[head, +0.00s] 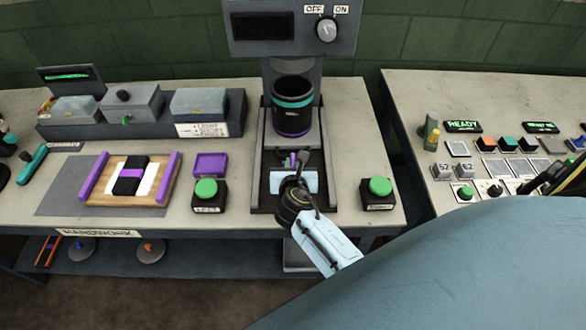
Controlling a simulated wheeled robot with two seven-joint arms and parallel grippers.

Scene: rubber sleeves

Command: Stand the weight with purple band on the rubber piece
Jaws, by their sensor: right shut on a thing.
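A black block with a purple band (131,174) rests on a white flat piece (147,183), which looks like the rubber piece, on a wooden board at left. Purple bars (167,178) flank it. My right gripper (294,162) is far to the right of the block, in front of the machine's column. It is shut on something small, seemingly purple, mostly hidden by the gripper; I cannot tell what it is. Above it hangs or stands a black cylinder with teal and purple bands (292,108). My left gripper is not in view.
Green buttons (208,190) and (380,188) flank the machine. A purple tray (210,164) lies right of the board. Grey boxes (132,101) stand at the back left. A second table (408,88) with keys and displays is at right.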

